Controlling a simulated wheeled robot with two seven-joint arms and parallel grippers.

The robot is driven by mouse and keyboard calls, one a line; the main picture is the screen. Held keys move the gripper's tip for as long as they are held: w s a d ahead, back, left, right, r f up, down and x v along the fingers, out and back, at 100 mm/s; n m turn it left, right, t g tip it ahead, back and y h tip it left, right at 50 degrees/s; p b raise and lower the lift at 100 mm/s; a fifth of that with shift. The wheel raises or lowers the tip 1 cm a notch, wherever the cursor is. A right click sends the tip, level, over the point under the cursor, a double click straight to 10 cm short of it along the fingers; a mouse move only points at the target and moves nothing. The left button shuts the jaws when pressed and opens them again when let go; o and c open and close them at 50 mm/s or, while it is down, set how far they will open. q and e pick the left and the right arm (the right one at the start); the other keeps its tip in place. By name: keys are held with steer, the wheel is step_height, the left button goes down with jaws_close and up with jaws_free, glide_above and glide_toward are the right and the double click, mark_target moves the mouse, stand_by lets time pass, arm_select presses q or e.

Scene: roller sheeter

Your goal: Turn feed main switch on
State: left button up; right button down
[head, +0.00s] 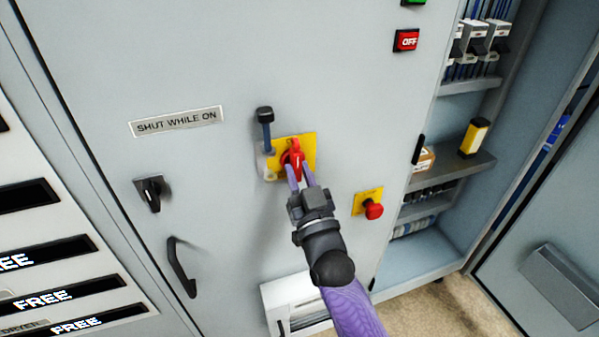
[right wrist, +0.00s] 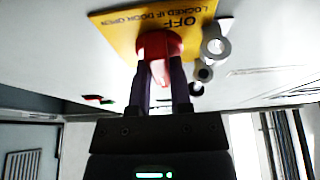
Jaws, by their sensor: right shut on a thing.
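The red rotary switch (head: 293,152) is mounted on a yellow plate (head: 308,143) on the grey cabinet door. In the right wrist view, the plate (right wrist: 112,27) reads "OFF" and "LOCKED IF DOOR OPEN", upside down. My right gripper (head: 300,172) is at the switch from below. Its two purple fingers are shut on the red handle (right wrist: 158,46), one on each side, and hide part of it. The handle points down toward the gripper in the head view. My left gripper is not in view.
A black-topped lever (head: 265,115) stands just left of the plate. A red emergency button (head: 374,210) is to the lower right. A black door handle (head: 180,268) and black knob (head: 152,190) are at left. An open compartment with shelves (head: 450,165) is at right.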

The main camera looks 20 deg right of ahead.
stand_by(0.3)
steer(key=c, duration=0.5)
jaws_free()
steer(key=shift+c, duration=0.2)
steer(key=v, duration=1)
steer(key=shift+w, duration=0.1)
